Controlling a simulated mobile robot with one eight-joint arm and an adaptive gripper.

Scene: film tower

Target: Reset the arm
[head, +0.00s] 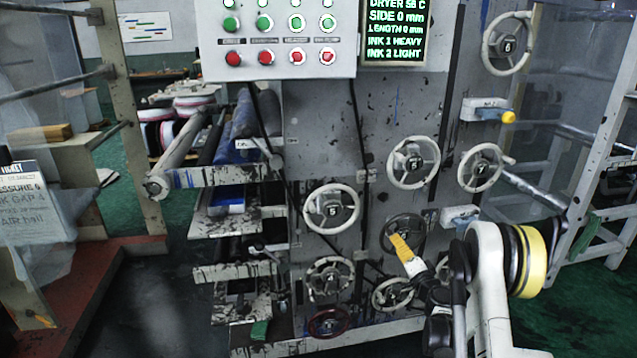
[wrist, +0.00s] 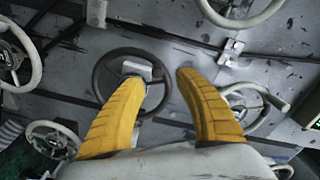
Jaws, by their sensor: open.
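My gripper (head: 402,248) is at the lower right of the machine front in the head view, with a yellow finger raised in front of a dark handwheel (head: 388,222). In the wrist view my gripper (wrist: 158,79) shows two yellow ridged fingers spread apart, with nothing held between them. I cannot tell how far the fingertips are from the wheel. My arm reaches in from the lower right and hides part of the machine's lower right side.
Pale handwheels surround the gripper: one at left (head: 333,209), one above (head: 413,163), one at right (head: 481,167), one below (head: 393,294). A button panel (head: 278,42) and green-text display (head: 394,30) are above. Rollers (head: 190,150) jut out left. Dark floor (head: 150,310) is open at lower left.

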